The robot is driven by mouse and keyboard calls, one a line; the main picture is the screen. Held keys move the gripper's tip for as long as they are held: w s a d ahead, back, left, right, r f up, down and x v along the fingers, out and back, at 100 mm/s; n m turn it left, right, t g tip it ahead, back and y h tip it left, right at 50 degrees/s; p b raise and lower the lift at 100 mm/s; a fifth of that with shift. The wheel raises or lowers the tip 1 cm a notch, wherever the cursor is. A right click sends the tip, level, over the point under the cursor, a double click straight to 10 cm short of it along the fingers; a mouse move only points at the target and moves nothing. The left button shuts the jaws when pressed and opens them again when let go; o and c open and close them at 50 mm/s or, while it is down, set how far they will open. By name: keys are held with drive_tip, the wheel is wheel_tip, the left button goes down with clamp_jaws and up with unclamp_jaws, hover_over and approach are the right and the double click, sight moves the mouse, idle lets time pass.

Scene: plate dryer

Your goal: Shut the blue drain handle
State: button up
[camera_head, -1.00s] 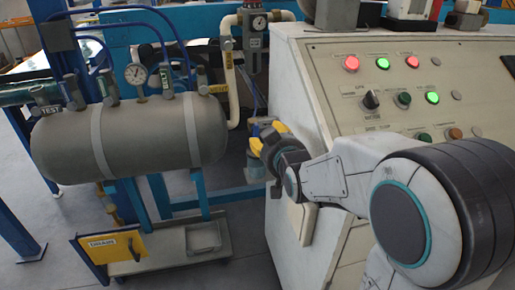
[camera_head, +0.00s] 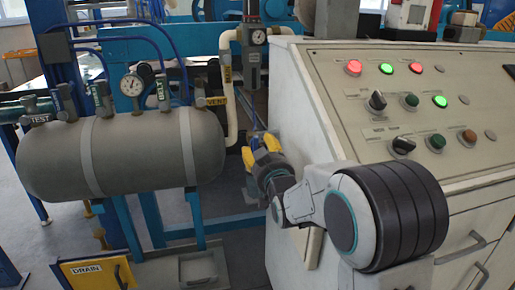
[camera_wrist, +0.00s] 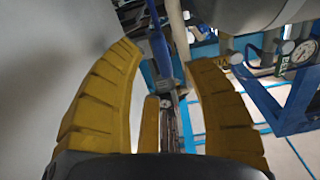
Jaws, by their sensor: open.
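My gripper (camera_head: 262,146) is open, with its yellow fingers beside the slanted side of the white console, to the right of the grey tank. No clearly blue drain handle can be picked out in the head view.
The grey tank (camera_head: 145,155) with a gauge (camera_head: 132,84) and several labelled valves fills the left. The console (camera_head: 335,80) with lit buttons stands close on the right. A cream pipe (camera_head: 231,100) and a grey filter unit (camera_head: 253,70) rise behind my gripper.

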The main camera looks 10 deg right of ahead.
sight(258, 144)
drive_tip(key=shift+w+b, duration=0.4)
drive_tip(key=shift+w, duration=1.65)
clamp_jaws()
